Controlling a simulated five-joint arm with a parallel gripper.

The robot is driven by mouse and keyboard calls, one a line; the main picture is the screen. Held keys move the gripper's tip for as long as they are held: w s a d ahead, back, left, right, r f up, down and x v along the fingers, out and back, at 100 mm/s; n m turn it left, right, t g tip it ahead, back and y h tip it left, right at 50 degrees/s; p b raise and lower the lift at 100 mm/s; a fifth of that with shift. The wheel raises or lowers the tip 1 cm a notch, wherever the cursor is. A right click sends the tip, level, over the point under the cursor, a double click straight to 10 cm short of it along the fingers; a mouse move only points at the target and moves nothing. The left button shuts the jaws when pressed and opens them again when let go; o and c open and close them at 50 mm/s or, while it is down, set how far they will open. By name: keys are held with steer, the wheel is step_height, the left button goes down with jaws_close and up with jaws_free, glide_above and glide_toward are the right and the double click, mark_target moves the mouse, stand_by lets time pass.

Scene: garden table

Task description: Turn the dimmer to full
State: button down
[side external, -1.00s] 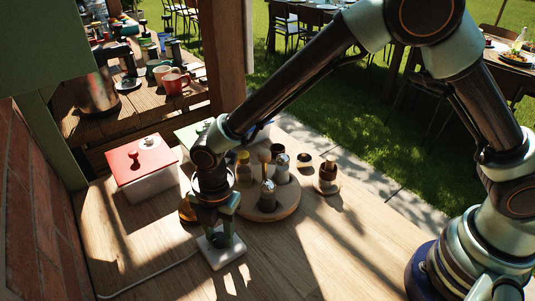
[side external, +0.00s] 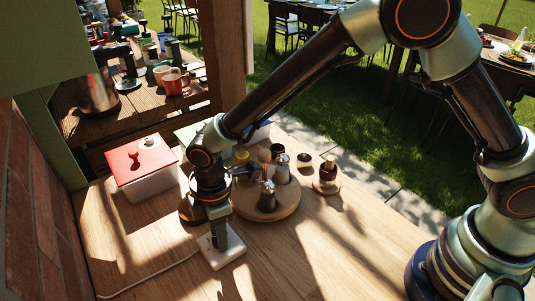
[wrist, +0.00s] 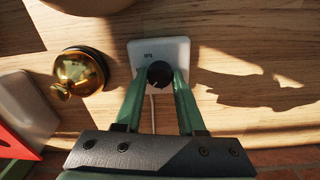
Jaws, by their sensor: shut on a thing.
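The dimmer is a white plate (wrist: 174,50) with a round black knob (wrist: 158,74) and small dark lettering, lying flat on the wooden table. In the side view its white box (side external: 230,254) sits beneath my gripper (side external: 219,237). In the wrist view the two green fingers of my gripper (wrist: 159,79) are on either side of the knob and shut on it. A short pale mark shows on the knob's lower part. In the side view the knob is hidden by my fingers.
A red-lidded white container (side external: 142,168) and a round wooden tray (side external: 272,211) with jars are behind. A cable (side external: 150,283) runs left.

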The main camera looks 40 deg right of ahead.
steer(key=m, duration=0.5)
steer(key=shift+s+a, duration=0.15)
steer(key=m, duration=0.6)
steer(key=shift+f+g, duration=0.1)
steer(key=shift+g, duration=0.2)
steer(key=m, duration=0.5)
steer(key=shift+h, duration=0.3)
steer(key=shift+m, duration=2.4)
steer(key=c, duration=0.5)
jaws_free()
steer(key=shift+w, duration=0.2)
